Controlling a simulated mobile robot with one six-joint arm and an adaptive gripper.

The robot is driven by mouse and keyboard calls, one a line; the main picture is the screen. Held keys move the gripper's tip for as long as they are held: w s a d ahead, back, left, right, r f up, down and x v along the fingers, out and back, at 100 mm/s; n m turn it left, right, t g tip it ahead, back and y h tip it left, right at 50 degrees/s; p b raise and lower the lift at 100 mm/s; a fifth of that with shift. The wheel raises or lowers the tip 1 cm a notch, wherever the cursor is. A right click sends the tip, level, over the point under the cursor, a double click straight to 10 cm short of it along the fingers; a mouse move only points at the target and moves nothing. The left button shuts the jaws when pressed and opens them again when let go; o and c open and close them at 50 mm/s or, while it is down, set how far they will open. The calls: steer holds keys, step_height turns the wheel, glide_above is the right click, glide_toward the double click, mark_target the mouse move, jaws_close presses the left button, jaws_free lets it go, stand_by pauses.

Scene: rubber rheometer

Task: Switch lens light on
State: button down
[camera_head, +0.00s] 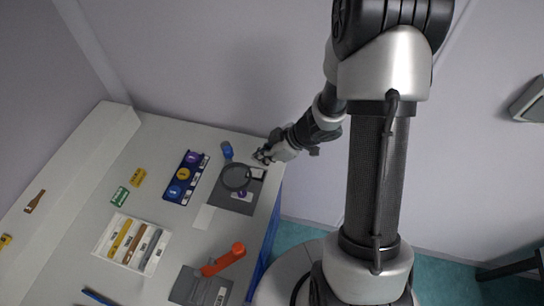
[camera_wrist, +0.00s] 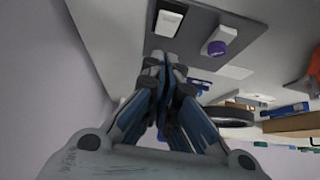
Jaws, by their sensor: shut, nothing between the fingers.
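A round black-rimmed lens (camera_head: 236,177) stands over a dark grey plate (camera_head: 230,203) near the right edge of the table. In the wrist view its dark ring (camera_wrist: 228,117) is partly hidden behind my fingers. A white switch (camera_head: 258,174) in a dark frame sits on the plate beside the lens; it also shows at the top of the wrist view (camera_wrist: 168,22). A purple knob (camera_head: 241,194) is on the same plate. My gripper (camera_head: 262,156) is shut and empty, close to the switch; its fingertips (camera_wrist: 161,62) appear just below the switch in the wrist view. Contact cannot be told.
A blue item (camera_head: 227,150) lies left of my gripper. A blue rack (camera_head: 186,178) with round pieces, a white tray (camera_head: 132,244) with coloured bars and an orange handle (camera_head: 224,259) on a grey plate are farther left and in front. A wall is behind the table.

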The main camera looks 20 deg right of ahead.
steer(key=b, duration=0.2)
glide_above(258, 173)
steer(key=f, duration=0.4)
steer(key=shift+s+d+f, duration=0.2)
steer(key=shift+d+f, duration=0.1)
steer(key=shift+d, duration=0.05)
steer(key=shift+d+f+b, duration=0.15)
steer(key=shift+f+b, duration=0.35)
steer(key=shift+s, duration=0.1)
steer(key=shift+s+d+f+t+y+b, duration=0.15)
steer(key=shift+f+y+b, duration=0.1)
steer(key=shift+f+b, duration=0.15)
steer(key=shift+s+d+f+t+y+b, duration=0.1)
steer(key=shift+f+t+y+b, duration=0.05)
steer(key=shift+f+y+b, duration=0.15)
steer(key=shift+w+r, duration=0.1)
steer(key=shift+r, duration=0.1)
steer(key=shift+a, duration=0.1)
steer(key=shift+w+a+r+p, duration=0.1)
steer(key=shift+a+r+p, duration=0.05)
steer(key=shift+p, duration=0.15)
steer(key=shift+w+a+r+p, duration=0.2)
steer(key=shift+w+a+p, duration=0.15)
steer(key=shift+a, duration=0.1)
